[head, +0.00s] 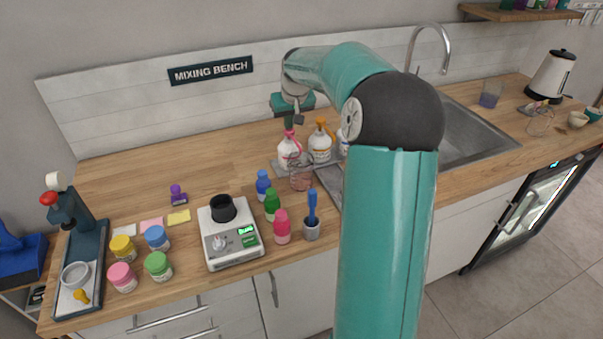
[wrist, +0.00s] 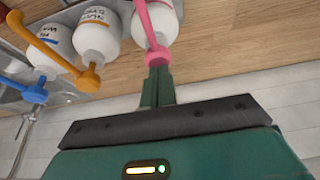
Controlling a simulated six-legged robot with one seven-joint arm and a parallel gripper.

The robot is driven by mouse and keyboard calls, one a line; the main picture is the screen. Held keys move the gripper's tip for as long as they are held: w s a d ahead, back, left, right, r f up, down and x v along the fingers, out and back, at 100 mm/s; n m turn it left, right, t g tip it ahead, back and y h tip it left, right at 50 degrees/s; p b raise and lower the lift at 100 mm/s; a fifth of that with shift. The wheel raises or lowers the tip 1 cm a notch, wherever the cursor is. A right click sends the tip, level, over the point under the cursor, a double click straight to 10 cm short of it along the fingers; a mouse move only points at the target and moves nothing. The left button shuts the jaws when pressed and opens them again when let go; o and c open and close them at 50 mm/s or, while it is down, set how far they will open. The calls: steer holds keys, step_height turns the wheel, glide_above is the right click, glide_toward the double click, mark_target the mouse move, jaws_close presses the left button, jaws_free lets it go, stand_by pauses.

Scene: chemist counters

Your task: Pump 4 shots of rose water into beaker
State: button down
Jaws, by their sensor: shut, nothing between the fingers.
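A white bottle with a pink pump (head: 288,152) stands at the back of the bench, first in a row of pump bottles; no readable label shows on it. It also shows in the wrist view (wrist: 157,25). A clear glass beaker (head: 301,173) stands just in front of it and looks pinkish low down. My gripper (head: 298,119) is shut and empty, directly above the pink pump head. In the wrist view the closed fingers (wrist: 157,72) point at the pump head, at or very close to it; I cannot tell whether they touch.
A bottle with an orange pump (head: 320,147) stands close on the right, and one with a blue pump (wrist: 45,52) beyond it. The sink (head: 470,130) is to the right.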

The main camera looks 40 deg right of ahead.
steer(key=shift+r, duration=1.3)
steer(key=shift+f, duration=0.2)
steer(key=shift+f, duration=1.2)
steer(key=shift+r, duration=1.4)
steer(key=shift+f, duration=0.1)
